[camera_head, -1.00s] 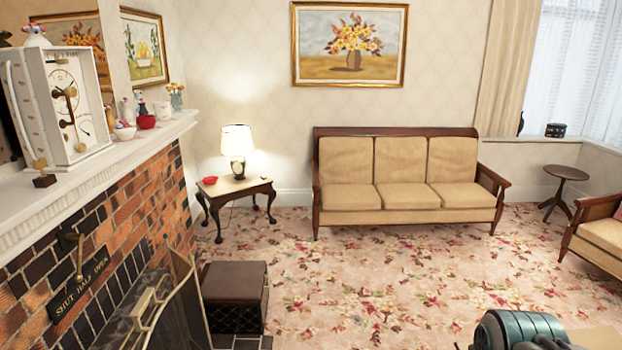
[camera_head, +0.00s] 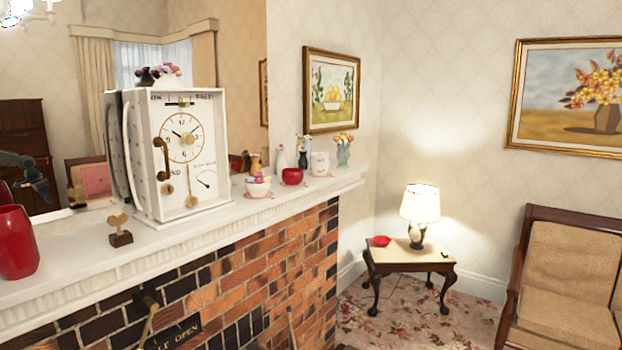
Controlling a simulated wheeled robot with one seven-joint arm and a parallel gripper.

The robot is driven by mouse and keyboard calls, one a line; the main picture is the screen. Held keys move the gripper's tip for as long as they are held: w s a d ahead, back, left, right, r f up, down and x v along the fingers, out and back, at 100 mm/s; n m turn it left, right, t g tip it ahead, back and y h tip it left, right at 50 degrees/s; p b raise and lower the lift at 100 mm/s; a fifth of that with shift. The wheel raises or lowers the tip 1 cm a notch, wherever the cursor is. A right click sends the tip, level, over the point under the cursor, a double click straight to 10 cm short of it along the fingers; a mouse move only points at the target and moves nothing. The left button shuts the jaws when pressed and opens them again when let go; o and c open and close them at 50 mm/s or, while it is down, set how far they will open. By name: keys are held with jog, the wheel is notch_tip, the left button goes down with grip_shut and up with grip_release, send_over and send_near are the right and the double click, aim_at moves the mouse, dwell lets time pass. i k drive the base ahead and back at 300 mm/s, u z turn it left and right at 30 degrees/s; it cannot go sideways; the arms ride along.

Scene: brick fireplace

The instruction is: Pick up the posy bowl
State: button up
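I cannot tell for sure which piece is the posy bowl. A small white bowl with coloured decoration (camera_head: 258,187) stands on the mantel, right of the white clock. A red bowl (camera_head: 292,177) stands just right of the white bowl. My gripper is not directly in view. A dark jointed shape at the left edge shows in the mirror and may be my arm's reflection.
The white mantel (camera_head: 190,232) runs above the brick fireplace. The large white clock (camera_head: 180,155) stands on it, with a small gold-heart ornament (camera_head: 120,230) and a red vase (camera_head: 16,243) to the left. Several vases and cups crowd its right end. A lamp table (camera_head: 410,254) stands beyond.

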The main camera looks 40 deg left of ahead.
aim_at(257, 187)
jog(key=u, duration=0.45)
jog(key=i, duration=1.4)
jog(key=u, duration=0.85)
